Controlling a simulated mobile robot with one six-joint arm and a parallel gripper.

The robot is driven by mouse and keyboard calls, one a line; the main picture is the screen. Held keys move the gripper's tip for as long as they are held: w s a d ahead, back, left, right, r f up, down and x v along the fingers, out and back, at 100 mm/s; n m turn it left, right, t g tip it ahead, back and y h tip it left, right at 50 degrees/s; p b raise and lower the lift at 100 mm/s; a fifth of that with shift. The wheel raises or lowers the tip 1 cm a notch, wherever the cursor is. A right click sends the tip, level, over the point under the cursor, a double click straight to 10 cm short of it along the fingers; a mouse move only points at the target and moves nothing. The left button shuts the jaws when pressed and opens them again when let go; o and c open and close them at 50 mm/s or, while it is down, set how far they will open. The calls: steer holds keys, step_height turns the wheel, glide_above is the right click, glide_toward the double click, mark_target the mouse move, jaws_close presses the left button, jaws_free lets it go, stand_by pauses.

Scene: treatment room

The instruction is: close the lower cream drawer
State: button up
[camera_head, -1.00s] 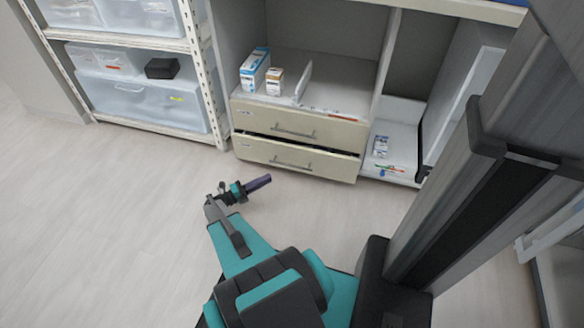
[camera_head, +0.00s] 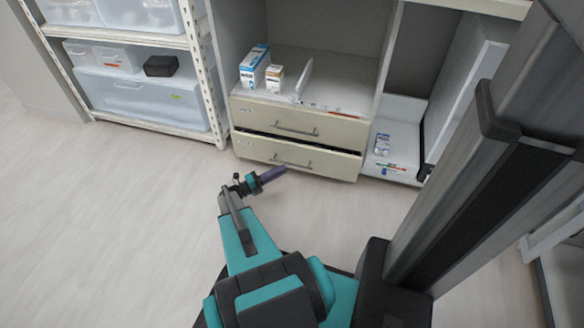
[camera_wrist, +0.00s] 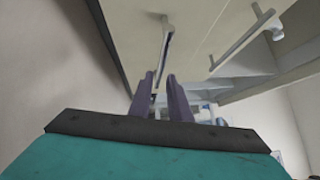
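The lower cream drawer (camera_head: 335,164) is pulled out a little from the cabinet. A dark gap shows along its top edge, widest at the right. Its grey bar handle (camera_head: 290,163) is on the front. My gripper (camera_head: 284,170) is low in front of this drawer, near its handle; I cannot tell whether it touches.
The upper cream drawer (camera_head: 345,133) looks shut. Small boxes (camera_head: 254,67) stand on the shelf above it. A white rack (camera_head: 213,110) with clear bins is at the left. An open compartment (camera_head: 400,165) is at the right. The floor at the left is clear.

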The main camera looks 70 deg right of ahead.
mark_target(292, 165)
steer(key=shift+b+x, duration=1.05)
steer(key=shift+x, duration=2.2)
jaws_close()
